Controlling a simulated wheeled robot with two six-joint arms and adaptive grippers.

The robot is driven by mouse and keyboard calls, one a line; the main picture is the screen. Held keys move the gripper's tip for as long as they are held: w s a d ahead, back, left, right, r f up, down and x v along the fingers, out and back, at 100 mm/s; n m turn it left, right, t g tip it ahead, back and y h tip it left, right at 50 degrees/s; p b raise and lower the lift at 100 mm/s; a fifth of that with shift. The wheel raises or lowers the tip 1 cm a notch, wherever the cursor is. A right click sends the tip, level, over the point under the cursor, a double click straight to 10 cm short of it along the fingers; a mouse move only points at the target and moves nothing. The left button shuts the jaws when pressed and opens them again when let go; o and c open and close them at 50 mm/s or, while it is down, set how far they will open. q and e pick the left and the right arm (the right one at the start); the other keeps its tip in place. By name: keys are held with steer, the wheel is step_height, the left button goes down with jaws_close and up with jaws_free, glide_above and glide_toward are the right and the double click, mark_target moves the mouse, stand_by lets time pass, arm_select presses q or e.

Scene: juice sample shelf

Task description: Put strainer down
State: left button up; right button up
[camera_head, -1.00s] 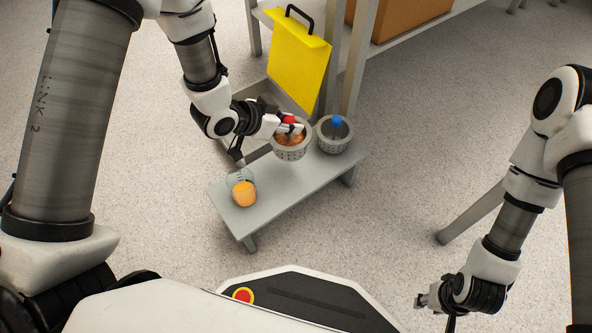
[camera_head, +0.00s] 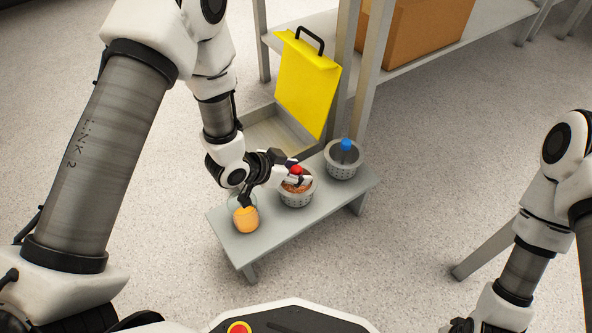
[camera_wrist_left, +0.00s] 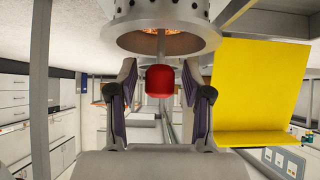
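The grey perforated strainer with the red knob (camera_head: 297,199) stands on the grey bench, with orange-brown pulp inside. My left gripper (camera_head: 291,178) is at its knob. In the left wrist view the red knob (camera_wrist_left: 160,81) sits between the two fingers (camera_wrist_left: 159,88), with a narrow gap on each side, so the gripper looks open around it. The strainer's rim and pulp show upside down above it (camera_wrist_left: 160,32). My right gripper (camera_head: 461,326) is at the bottom edge, largely cut off.
A glass jug of orange juice (camera_head: 246,219) stands left of the strainer on the bench (camera_head: 275,232), close under my left wrist. A second strainer with a blue knob (camera_head: 344,168) stands to the right. Behind are a yellow panel (camera_head: 306,82), an open tray (camera_head: 280,135) and a shelf with a cardboard box (camera_head: 428,35).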

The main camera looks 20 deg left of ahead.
arm_select(q)
steer(key=shift+r, duration=0.1)
steer(key=shift+s+a+r, duration=0.1)
steer(key=shift+r, duration=0.2)
steer(key=p+v, duration=0.6)
steer(key=v, duration=0.5)
steer(key=shift+a+r, duration=0.15)
